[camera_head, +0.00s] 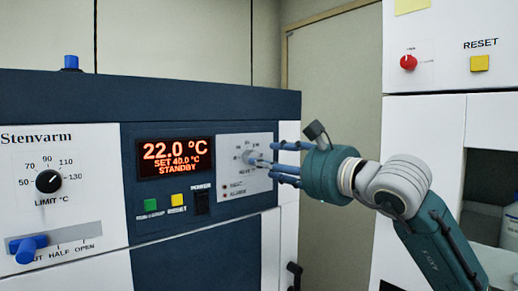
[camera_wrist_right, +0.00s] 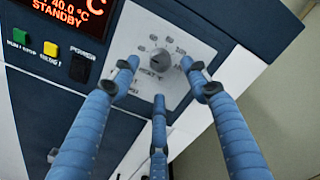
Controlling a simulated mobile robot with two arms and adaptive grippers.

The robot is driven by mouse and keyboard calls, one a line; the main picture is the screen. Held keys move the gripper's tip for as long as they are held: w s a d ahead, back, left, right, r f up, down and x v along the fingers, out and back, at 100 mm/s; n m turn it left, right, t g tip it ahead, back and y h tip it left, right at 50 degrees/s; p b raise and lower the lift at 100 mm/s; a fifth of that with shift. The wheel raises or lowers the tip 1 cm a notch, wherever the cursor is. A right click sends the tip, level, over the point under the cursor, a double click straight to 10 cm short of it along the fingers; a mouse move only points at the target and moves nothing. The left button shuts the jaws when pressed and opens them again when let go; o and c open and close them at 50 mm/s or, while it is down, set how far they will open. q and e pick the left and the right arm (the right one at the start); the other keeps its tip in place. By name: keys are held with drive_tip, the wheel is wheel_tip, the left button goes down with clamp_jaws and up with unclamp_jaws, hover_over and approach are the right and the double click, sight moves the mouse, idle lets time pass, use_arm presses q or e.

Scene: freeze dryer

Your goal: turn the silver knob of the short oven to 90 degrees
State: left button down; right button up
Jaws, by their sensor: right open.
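The short oven is the dark blue and white unit (camera_head: 215,95) with a red display (camera_head: 175,157) reading 22.0 °C, SET 40.0 °C, STANDBY. Its silver knob (camera_head: 250,157) sits on a light grey dial plate right of the display, partly hidden by my fingers in the head view. In the wrist view the round silver knob (camera_wrist_right: 160,61) shows between the fingers, with dial marks around it. My right gripper (camera_head: 272,160) is open, its blue fingers spread around the knob's front; I cannot tell whether they touch it. In the wrist view the gripper (camera_wrist_right: 161,82) looks empty. My left gripper is not in view.
Left on the oven are a black limit knob (camera_head: 48,181) and a blue slider handle (camera_head: 27,248). Green (camera_head: 150,205) and yellow (camera_head: 177,200) buttons and a black power switch (camera_head: 202,203) sit below the display. A white cabinet (camera_head: 440,70) with a red knob stands at right.

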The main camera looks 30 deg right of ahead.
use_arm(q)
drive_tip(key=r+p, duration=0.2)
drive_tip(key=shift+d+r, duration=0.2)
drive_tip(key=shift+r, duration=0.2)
use_arm(e)
drive_tip(key=w, duration=0.4)
drive_tip(key=shift+w+a, duration=0.2)
drive_tip(key=shift+w, duration=0.15)
drive_tip(key=c, duration=1.2)
